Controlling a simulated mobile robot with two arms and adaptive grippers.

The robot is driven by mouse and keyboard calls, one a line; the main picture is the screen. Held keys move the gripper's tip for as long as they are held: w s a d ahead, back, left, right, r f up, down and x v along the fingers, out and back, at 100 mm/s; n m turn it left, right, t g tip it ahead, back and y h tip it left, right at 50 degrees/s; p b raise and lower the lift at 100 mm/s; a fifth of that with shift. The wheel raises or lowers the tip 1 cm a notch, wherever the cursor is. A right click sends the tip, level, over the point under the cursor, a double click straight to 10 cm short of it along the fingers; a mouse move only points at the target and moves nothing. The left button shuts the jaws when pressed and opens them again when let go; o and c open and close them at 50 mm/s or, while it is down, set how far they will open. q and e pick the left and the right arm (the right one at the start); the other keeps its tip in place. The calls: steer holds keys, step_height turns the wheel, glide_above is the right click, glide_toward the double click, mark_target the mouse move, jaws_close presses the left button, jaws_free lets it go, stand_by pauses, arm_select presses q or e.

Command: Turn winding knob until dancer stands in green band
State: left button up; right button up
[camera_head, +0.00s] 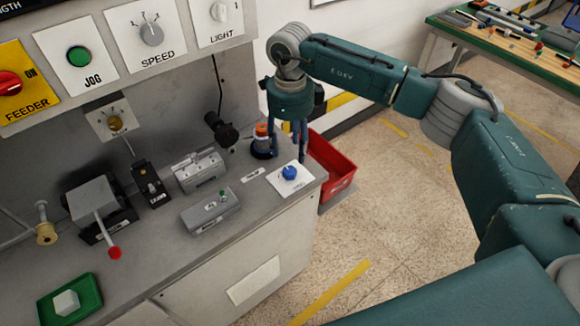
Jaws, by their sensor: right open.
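A blue knob (289,172) sits on a white plate at the right end of the grey bench; its label is too small to read. My right gripper (288,156) points down just above and behind the knob, with its fingers apart and nothing between them. A small white scale card (107,117) on the back panel has a brass-coloured round part (115,123) with a thin arm below it, possibly the dancer. I cannot make out a green band or where the dancer stands. My left gripper is not in view.
An orange-topped cylinder (262,131) stands close to the gripper's left finger. A red bin (330,166) stands past the bench's right end. Grey blocks (199,170), a red-tipped lever (114,253) and a green tray (52,307) occupy the bench.

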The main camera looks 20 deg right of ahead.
mark_target(290, 171)
step_height(290, 171, down, 9)
steer(key=shift+f+p, duration=0.1)
steer(key=shift+p, duration=1.1)
steer(key=shift+a, duration=0.1)
steer(key=c, duration=1.1)
steer(key=shift+c, duration=0.2)
steer(key=shift+m, duration=0.4)
steer(key=m+b, duration=0.1)
steer(key=m, duration=0.1)
steer(key=shift+m+b, duration=0.3)
steer(key=shift+b, duration=0.1)
steer(key=m+b, duration=0.1)
steer(key=m, duration=0.3)
steer(key=shift+m+b, duration=0.3)
steer(key=m+b, duration=0.1)
steer(key=m, duration=0.3)
steer(key=shift+m+b, duration=0.4)
steer(key=shift+m, duration=1.4)
